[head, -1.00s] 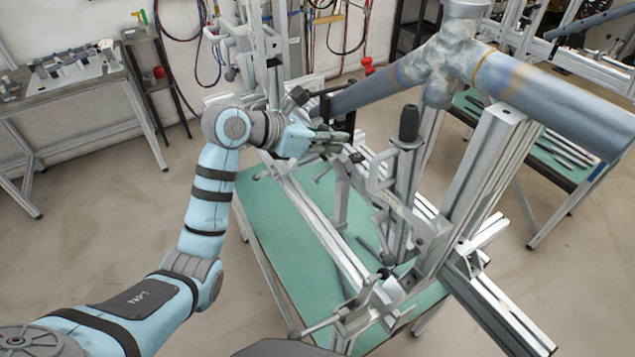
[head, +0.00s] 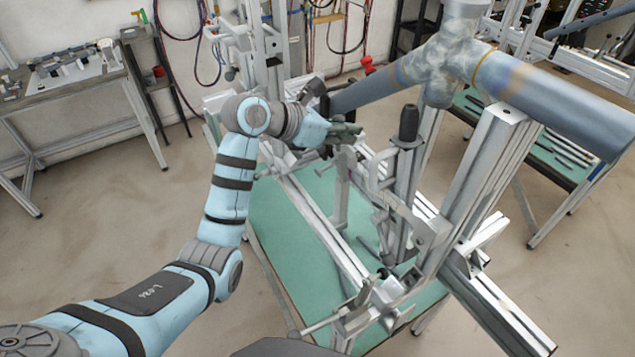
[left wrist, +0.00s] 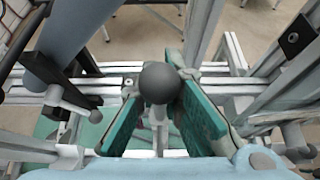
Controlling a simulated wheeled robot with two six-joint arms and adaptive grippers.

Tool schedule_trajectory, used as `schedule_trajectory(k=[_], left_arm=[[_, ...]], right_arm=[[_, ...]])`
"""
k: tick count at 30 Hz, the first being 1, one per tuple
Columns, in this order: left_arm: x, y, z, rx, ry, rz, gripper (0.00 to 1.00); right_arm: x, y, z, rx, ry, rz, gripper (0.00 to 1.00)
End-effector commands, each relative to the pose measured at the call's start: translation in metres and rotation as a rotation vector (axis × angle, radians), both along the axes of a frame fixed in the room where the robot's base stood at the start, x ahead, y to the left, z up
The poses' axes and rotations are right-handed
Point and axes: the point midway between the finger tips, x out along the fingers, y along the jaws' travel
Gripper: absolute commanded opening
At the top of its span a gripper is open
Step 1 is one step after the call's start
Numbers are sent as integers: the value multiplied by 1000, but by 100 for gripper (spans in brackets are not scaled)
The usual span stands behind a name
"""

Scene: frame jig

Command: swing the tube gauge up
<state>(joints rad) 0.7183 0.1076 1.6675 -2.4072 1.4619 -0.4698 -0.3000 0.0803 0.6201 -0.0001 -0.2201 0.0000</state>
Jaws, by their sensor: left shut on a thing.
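My left gripper (head: 345,135) is at the middle of the frame jig, just below the end of the big blue-grey tube (head: 375,90). In the left wrist view its two green-padded fingers (left wrist: 158,110) stand on either side of a dark grey ball knob (left wrist: 160,83) on a pale stem, and it is shut on this knob. The knob is hidden by the fingers in the head view. I cannot tell for certain which part is the tube gauge; the knob looks like its handle. My right gripper is not in view.
Aluminium rails (head: 320,225) and an upright with a black-topped clamp (head: 408,125) stand close to the right of my gripper. A side table (head: 60,95) stands clear at the far left.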

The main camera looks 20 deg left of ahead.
Motion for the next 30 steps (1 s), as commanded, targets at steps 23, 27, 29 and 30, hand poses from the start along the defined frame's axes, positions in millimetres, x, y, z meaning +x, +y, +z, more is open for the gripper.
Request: schedule_trajectory(k=[23,27,29,30], left_arm=[[17,-16,-4,1,5,-1,0],[17,-16,-4,0,5,0,0],[18,-16,-4,0,5,0,0],[19,-17,-5,0,5,0,0]], right_arm=[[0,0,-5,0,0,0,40],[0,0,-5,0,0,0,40],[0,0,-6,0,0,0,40],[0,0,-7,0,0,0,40]])
